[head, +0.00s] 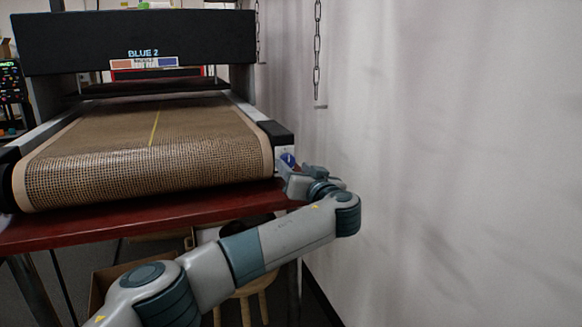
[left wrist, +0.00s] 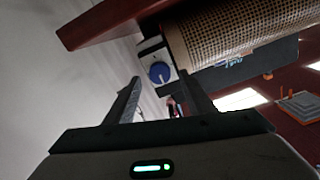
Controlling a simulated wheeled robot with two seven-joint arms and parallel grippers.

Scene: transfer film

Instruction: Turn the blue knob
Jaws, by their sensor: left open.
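The blue knob (head: 288,158) sits on the white end panel at the front right corner of the conveyor machine (head: 140,150). In the left wrist view the round blue knob (left wrist: 159,72), with a white pointer line, appears between and just beyond the two fingertips. My left gripper (head: 286,171) is right at the knob in the head view and partly hides it. In the left wrist view the left gripper (left wrist: 160,84) is open, its fingers apart with nothing held. I cannot tell whether a finger touches the knob. My right gripper is not in view.
The mesh conveyor belt (head: 150,165) rests on a red table (head: 150,222). A pale wall (head: 450,150) stands close on the right, and a chain (head: 317,50) hangs before it. A wooden stool (head: 245,292) and a cardboard box (head: 103,285) are below the table.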

